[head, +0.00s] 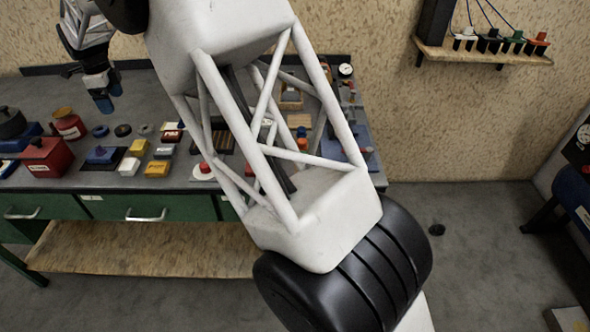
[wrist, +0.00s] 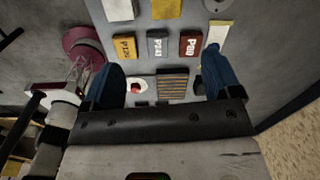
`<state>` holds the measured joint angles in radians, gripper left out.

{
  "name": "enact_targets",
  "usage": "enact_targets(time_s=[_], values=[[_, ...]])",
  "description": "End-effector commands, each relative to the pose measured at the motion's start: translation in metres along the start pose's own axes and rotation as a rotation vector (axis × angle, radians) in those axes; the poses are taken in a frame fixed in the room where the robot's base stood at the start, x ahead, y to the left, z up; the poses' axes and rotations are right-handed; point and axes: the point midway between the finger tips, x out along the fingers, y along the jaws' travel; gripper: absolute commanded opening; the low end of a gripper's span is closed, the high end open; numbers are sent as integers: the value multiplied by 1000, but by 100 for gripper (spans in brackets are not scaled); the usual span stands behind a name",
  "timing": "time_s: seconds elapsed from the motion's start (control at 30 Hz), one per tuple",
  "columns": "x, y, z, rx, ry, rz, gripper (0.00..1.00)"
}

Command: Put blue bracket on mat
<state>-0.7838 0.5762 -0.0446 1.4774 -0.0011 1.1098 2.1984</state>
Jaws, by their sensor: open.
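My gripper (head: 104,100) hangs above the bench at the upper left of the head view. In the wrist view its two blue fingers (wrist: 161,78) are spread apart with nothing between them in their grip. I cannot single out the blue bracket for certain. A small blue piece (head: 102,154) sits on a dark flat plate (head: 91,164) at the bench's front left; I cannot tell whether these are the bracket and the mat. My arm hides the bench's middle in the head view. No blue bracket is recognisable in the wrist view.
A red box (head: 46,157) and a red jar (head: 68,124) stand at the bench's left. Yellow and white blocks (head: 157,168) lie right of the dark plate. The wrist view shows labelled blocks (wrist: 190,45), a red button (wrist: 135,87) and a slatted dark piece (wrist: 172,86).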

Motion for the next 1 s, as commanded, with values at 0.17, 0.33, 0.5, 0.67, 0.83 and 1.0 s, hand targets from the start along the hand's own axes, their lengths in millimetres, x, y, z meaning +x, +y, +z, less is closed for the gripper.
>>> enact_targets(time_s=[0.17,0.33,0.5,0.67,0.83,1.0], values=[[-32,3,-64,-81,-6,-14,84],[-57,12,-121,-165,-9,-26,84],[-80,26,-176,-249,-10,-40,84],[-99,43,-227,-327,-8,-53,84],[-116,66,-279,-411,-4,-66,84],[-132,92,-328,-494,2,-81,84]])
